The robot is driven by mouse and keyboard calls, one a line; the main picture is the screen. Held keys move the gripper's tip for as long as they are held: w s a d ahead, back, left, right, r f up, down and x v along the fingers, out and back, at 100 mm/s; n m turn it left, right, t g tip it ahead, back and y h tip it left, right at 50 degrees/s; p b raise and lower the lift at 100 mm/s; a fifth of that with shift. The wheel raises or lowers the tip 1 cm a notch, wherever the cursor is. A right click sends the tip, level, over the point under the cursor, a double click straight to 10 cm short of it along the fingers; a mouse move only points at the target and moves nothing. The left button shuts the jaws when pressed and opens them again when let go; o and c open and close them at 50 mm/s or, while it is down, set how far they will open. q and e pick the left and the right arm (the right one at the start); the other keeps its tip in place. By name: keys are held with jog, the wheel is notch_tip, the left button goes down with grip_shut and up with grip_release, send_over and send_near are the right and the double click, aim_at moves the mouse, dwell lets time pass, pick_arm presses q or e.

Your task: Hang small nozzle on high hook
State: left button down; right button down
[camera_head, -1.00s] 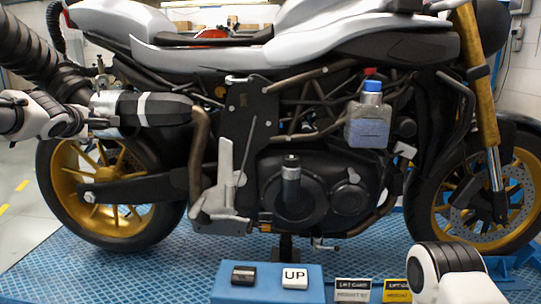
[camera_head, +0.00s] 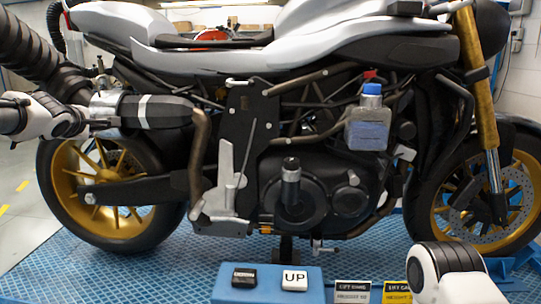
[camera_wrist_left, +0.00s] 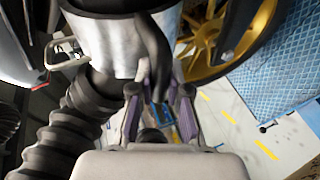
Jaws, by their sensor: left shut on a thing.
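The nozzle (camera_head: 103,105) is a silver cylinder on the end of a black ribbed hose, at the left in the head view. It is at the rear end of the dark exhaust muffler (camera_head: 160,110); I cannot tell whether it sits around the tip or only against it. My left gripper (camera_head: 100,123) is shut on the nozzle's dark handle. In the left wrist view the nozzle (camera_wrist_left: 108,42) is above the gripper fingers (camera_wrist_left: 160,108), with the handle between them. I see no hook. My right gripper is out of view; only part of my right arm shows.
The motorcycle (camera_head: 290,55) fills the middle on a blue lift platform (camera_head: 130,270). The ribbed hose (camera_head: 35,50) runs up to the upper left. A bottle with a blue cap (camera_head: 368,130) is in front of the motorcycle. A blue control box (camera_head: 262,291) stands low in front.

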pick_arm(q)
jog(key=shift+r, duration=0.35)
jog(key=shift+a, duration=0.1)
jog(key=shift+w+a+p, duration=0.1)
jog(key=shift+a+p, duration=0.75)
jog(key=shift+a, duration=0.45)
jog(key=shift+a+r+p, duration=0.1)
jog(key=shift+a+p, duration=0.15)
jog(key=shift+p, duration=0.1)
jog(key=shift+a, duration=0.25)
jog(key=shift+a+p, duration=0.7)
jog(key=shift+a, duration=0.2)
jog(key=shift+w, duration=0.1)
